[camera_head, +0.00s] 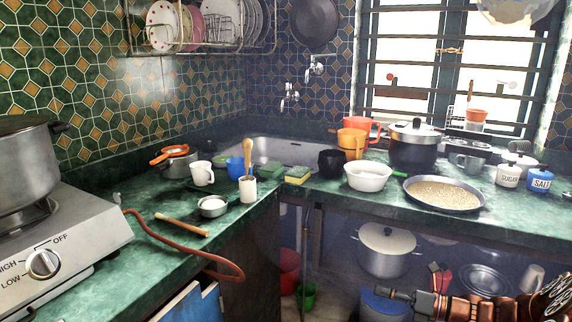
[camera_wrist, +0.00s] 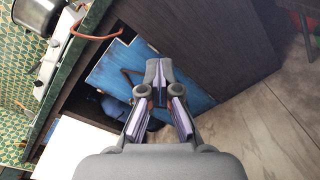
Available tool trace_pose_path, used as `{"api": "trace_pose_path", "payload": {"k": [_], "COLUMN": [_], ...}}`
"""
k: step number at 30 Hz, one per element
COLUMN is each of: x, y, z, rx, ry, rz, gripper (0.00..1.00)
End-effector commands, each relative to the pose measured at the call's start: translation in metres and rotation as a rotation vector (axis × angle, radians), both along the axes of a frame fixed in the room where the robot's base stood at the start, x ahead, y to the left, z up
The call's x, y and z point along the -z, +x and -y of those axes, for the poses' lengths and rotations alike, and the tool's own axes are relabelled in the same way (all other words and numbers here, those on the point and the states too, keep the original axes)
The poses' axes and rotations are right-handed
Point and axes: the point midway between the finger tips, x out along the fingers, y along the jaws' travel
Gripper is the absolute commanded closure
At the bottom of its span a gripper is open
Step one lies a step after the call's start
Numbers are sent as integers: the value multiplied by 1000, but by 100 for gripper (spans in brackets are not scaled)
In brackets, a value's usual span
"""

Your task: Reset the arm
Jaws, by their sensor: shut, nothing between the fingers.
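My gripper (camera_wrist: 159,72) is at the middle of the wrist view, with its fingers together and nothing between them. It is in the air above the floor, in front of the counter and a blue panel (camera_wrist: 190,75). Part of my arm shows at the lower right of the head view. The gas hotplate (camera_head: 75,245) stands on the counter at the left of the head view. Its round knob (camera_head: 43,264) has OFF, HIGH and LOW marked around it. A large metal pot (camera_head: 25,165) stands on the hotplate; its left side is cut off.
The green counter (camera_head: 330,200) runs along the left and back. A red hose (camera_head: 190,250) trails over its edge. A rolling pin (camera_head: 181,227), a cup holding utensils (camera_head: 248,190) and a pan of grains (camera_head: 445,194) lie on it.

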Motion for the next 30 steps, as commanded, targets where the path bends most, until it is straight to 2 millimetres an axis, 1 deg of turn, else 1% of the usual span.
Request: {"api": "trace_pose_path", "payload": {"k": [1, 3, 5, 6, 9, 12, 14, 15, 18, 22, 26, 30], "x": [-25, -46, -61, -72, -95, -116, -128, -136, -152, -171, -188, -205], "y": [-7, -19, -31, -39, -62, -87, -102, -112, -140, -174, -209, -244], "z": [-19, -42, -61, -73, -101, -124, -136, -143, -159, -172, -180, -181], "rx": [-54, -129, -195, -237, -346, -454, -519, -562, -674, -818, -965, -1123], "ry": [-40, -102, -153, -186, -265, -346, -392, -421, -492, -580, -659, -741], "rz": [41, 103, 154, 189, 278, 370, 426, 465, 555, 679, 798, 926], "gripper": [100, 100, 100, 100, 100, 100, 100, 100, 100, 100, 100, 100]}}
